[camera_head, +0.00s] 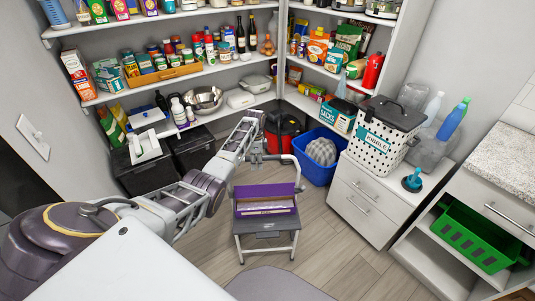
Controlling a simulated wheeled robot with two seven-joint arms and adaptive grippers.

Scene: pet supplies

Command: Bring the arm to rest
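My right gripper is not in view.
A grey step stool (265,226) with a purple item (264,190) on it stands below the gripper. A blue basket (318,170) and a white drawer cabinet (362,200) stand to the right. Loaded shelves (210,68) line the back. Floor (350,265) is clear at front right.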

